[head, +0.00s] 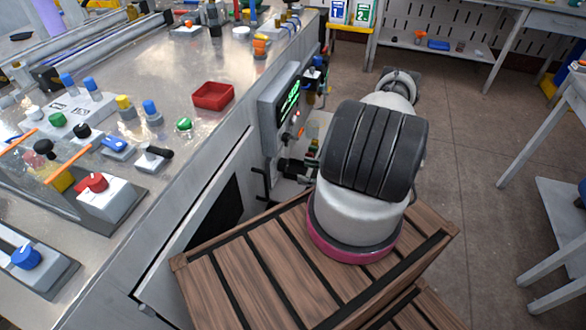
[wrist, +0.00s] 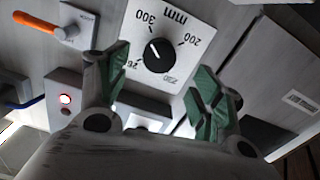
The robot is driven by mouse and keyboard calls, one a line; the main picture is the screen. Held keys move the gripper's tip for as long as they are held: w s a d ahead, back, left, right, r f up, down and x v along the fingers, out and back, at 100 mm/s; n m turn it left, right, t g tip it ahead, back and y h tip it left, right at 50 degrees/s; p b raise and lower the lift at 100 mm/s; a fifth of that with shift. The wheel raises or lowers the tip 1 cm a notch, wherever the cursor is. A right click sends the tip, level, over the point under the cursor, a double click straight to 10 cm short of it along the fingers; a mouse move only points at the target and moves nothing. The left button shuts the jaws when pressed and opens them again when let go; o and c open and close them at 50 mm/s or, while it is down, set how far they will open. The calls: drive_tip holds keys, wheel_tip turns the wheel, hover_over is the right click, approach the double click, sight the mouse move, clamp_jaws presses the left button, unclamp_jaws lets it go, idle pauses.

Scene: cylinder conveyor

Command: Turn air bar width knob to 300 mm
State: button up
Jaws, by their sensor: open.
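The black air bar width knob (wrist: 158,55) sits on a white dial plate (wrist: 187,12) marked mm, seen upside down in the wrist view. Figures including 200 and 300 ring the knob. Its white pointer mark appears to tilt toward the upper left, roughly on the 300 side; its exact reading is too small to tell. My gripper (wrist: 161,66) is open, its green-padded fingers on either side of the knob in the picture, apart from it. Whether they are level with it in depth I cannot tell. In the head view my gripper (head: 292,167) is beside the machine's side panel, and the knob is not clearly visible.
An orange-handled switch (wrist: 40,24) and a box with a lit red button (wrist: 65,99) lie left of the dial. In the head view, a green-lit display (head: 289,99) stands above my gripper. A wooden crate (head: 225,285) lies below my arm.

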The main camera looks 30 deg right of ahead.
drive_tip(key=v, duration=0.3)
drive_tip(key=shift+s+d, duration=0.25)
